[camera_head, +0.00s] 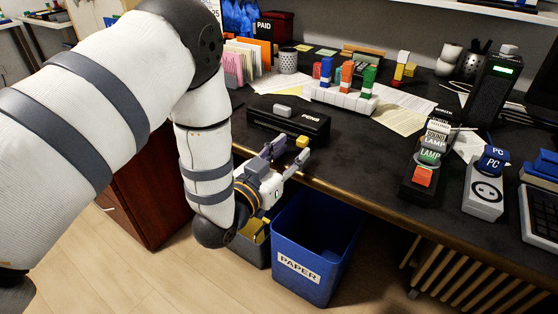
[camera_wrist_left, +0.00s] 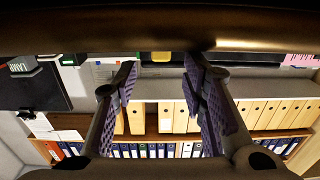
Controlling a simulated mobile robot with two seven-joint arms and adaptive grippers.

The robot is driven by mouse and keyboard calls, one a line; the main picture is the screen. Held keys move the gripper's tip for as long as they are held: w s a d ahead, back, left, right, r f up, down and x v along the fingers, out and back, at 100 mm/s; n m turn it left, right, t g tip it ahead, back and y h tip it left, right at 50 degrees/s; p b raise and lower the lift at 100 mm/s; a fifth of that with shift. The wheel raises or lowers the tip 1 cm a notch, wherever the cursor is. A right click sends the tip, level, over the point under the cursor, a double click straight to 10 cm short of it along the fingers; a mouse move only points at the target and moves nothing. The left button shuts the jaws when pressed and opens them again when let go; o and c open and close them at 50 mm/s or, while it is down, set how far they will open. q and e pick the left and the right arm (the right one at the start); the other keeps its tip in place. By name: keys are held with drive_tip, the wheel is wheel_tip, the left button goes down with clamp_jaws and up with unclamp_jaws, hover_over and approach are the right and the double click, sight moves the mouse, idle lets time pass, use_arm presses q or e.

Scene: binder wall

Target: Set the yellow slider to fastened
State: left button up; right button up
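A small yellow block (camera_head: 302,142), which looks like the yellow slider, shows at the front edge of the desk, just below the black PENS box (camera_head: 288,122). Its setting cannot be read. My left gripper (camera_head: 285,157) is in front of the desk edge with its fingers spread, just short of the yellow block; I see nothing between them. In the left wrist view both purple-padded fingers (camera_wrist_left: 165,85) stand wide apart. A yellow patch (camera_wrist_left: 162,57) shows between them below the brown band; I cannot tell if it is the same block. My right gripper is out of view.
A blue PAPER bin (camera_head: 318,245) stands on the floor below the desk edge, close to my left gripper. The dark desktop (camera_head: 375,150) holds a white block rack (camera_head: 343,98), a lamp switch (camera_head: 425,170) and a PC socket (camera_head: 485,190). Binder shelves (camera_wrist_left: 165,118) show in the left wrist view.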

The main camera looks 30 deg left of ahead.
use_arm(q)
drive_tip(key=s, duration=0.8)
drive_tip(key=shift+a, duration=0.3)
drive_tip(key=s+d+f+g+p, duration=0.1)
drive_tip(key=s+f+g+p, duration=0.5)
drive_tip(key=s+f+g, duration=0.75)
drive_tip(key=s+n+g+y+p, duration=0.1)
drive_tip(key=s+g+p, duration=0.2)
drive_tip(key=s, duration=2.4)
drive_tip(key=g, duration=0.4)
drive_tip(key=shift+d+f, duration=0.2)
drive_tip(key=shift+d, duration=0.15)
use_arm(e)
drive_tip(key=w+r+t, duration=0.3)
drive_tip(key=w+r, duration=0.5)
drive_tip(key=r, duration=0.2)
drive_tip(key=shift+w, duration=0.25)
